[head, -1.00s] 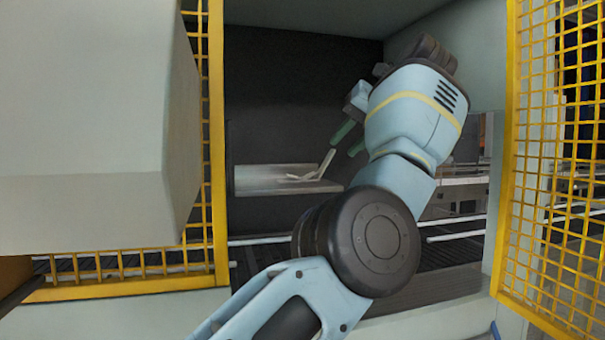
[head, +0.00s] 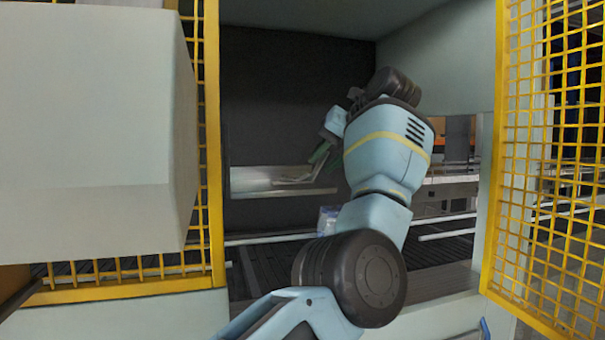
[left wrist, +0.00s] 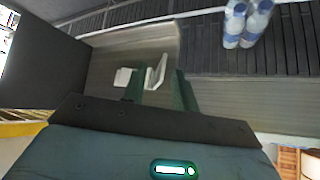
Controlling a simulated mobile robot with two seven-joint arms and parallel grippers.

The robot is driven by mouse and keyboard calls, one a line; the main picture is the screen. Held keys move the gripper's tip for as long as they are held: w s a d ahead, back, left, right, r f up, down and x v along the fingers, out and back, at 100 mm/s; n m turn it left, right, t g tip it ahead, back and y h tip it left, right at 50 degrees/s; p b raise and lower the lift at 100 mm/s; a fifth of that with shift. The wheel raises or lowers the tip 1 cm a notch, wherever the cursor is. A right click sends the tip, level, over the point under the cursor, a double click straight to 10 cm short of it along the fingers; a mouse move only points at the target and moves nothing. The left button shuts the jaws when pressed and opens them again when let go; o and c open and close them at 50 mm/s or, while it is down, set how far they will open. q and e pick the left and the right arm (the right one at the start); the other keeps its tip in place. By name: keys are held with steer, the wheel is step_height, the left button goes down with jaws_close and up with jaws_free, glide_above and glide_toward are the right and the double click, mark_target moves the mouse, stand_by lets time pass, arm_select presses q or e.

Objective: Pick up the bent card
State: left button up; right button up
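The bent card (head: 293,178) is a pale, folded piece lying on a grey shelf (head: 250,181) inside the machine. In the left wrist view the card (left wrist: 157,73) shows one flap standing up and another lying lower to the left. My left gripper (head: 322,158) reaches in at the shelf's right end, close to the card. In the left wrist view its green fingers (left wrist: 159,88) are apart, with the upright flap showing in the gap between them. I cannot tell whether either finger touches the card. My right gripper is not in view.
Yellow mesh guards (head: 212,150) flank the opening on the left and right (head: 505,150). Clear bottles with blue labels (left wrist: 232,25) stand on the dark slatted conveyor (left wrist: 290,45) below the shelf. A large pale box-like housing (head: 90,110) fills the left foreground.

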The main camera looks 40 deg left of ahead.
arm_select(q)
steer(key=shift+x, duration=0.9)
steer(key=shift+a+f, duration=0.15)
steer(key=shift+a, duration=0.15)
steer(key=shift+c, duration=0.3)
steer(key=c, duration=0.4)
jaws_close()
